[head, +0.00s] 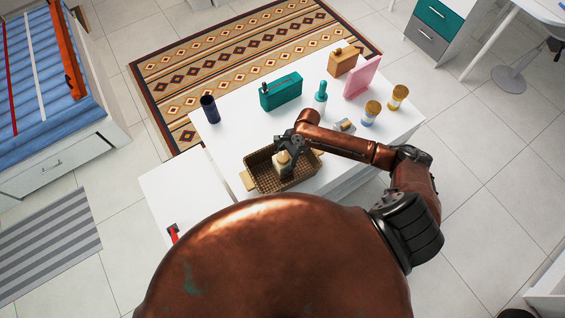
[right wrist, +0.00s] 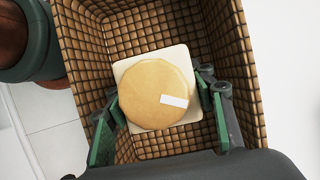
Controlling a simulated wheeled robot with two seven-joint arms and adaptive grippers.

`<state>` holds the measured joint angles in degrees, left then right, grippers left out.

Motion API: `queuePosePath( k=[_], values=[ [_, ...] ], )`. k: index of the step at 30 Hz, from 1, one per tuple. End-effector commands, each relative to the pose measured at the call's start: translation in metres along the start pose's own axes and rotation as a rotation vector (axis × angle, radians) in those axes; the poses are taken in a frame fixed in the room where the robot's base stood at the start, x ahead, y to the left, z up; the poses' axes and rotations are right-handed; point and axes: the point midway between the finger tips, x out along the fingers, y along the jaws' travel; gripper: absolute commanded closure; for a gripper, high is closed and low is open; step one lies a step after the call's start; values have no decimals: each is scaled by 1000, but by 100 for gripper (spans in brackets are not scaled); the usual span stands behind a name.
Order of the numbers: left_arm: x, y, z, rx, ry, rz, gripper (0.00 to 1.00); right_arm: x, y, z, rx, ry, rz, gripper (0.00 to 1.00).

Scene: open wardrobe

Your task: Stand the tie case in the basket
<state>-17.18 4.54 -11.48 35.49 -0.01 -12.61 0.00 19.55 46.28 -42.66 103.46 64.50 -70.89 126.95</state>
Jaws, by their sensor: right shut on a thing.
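The brown woven basket (head: 262,184) stands near the front edge of the white table. My right gripper (head: 285,165) is over and inside it, shut on a cream square-bodied thing with a round tan top (head: 282,158). In the right wrist view that round top (right wrist: 150,95) faces the camera between the green finger pads (right wrist: 160,118), with the basket's woven walls (right wrist: 85,60) around it. Its base is hidden, so I cannot tell whether it touches the basket floor. Nothing is labelled as the tie case. My left gripper is out of view.
A dark blue cylinder (head: 209,108), a teal box (head: 281,91), a teal bottle (head: 320,97), a tan box (head: 344,60), a pink panel (head: 362,77) and two gold-lidded jars (head: 371,113) stand behind the basket. A small grey item (head: 345,126) lies near my arm.

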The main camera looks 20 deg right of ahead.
Motion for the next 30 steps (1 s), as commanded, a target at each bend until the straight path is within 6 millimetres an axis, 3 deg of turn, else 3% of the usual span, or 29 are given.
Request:
queuePosePath(
  k=[9, 19, 23, 30],
  values=[
    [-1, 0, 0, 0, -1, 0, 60, 1, 0, 0, 1, 0, 1, 32],
    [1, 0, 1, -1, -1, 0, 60, -4, 0, 0, 0, 1, -1, 32],
    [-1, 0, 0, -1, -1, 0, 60, -21, 0, 0, 0, 0, -1, 32],
    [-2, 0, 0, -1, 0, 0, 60, -72, 0, 0, 0, 1, -1, 32]
  ],
)
